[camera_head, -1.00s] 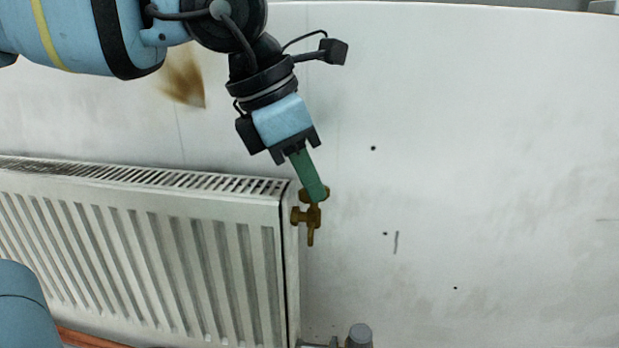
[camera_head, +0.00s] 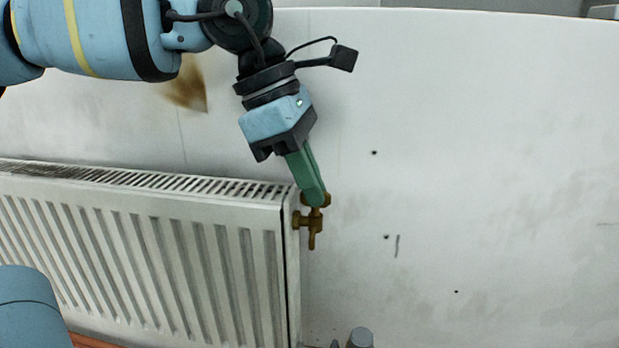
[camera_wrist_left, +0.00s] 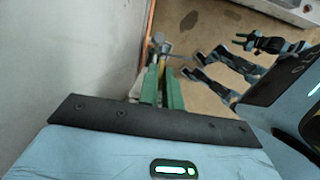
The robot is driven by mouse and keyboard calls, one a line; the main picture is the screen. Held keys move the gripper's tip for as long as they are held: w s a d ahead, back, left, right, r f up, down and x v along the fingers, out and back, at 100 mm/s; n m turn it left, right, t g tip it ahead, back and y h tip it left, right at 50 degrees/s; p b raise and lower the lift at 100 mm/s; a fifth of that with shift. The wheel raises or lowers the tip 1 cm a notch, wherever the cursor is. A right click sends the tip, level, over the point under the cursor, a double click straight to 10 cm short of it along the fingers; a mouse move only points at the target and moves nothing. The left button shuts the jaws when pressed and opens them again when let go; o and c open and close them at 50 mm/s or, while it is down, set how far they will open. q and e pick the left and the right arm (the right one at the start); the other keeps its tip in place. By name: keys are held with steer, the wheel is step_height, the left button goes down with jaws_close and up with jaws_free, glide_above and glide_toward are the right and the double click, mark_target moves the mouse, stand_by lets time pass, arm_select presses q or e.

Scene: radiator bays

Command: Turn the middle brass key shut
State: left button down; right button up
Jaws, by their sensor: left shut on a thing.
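The brass key and valve (camera_head: 313,224) sit at the right end of a white radiator (camera_head: 140,255). My left gripper (camera_head: 318,200) has green fingers that reach down to the top of the brass valve and are shut on its key, which the fingertips partly hide. In the left wrist view, the green fingers (camera_wrist_left: 162,88) point away from the camera, with brassy and grey parts (camera_wrist_left: 158,42) around their tips. My right gripper does not show in the head view. I cannot tell from this view whether other keys are present.
A grey cylinder (camera_head: 360,337) shows at the bottom edge. The radiator's end lies just left of the fingers.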

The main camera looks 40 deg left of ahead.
arm_select(q)
steer(key=shift+s+f, duration=0.1)
steer(key=shift+f, duration=0.1)
steer(key=c, duration=1.7)
jaws_free()
steer(key=shift+o, duration=0.6)
steer(key=shift+r, duration=0.1)
steer(key=v, duration=0.7)
steer(key=shift+r, duration=0.4)
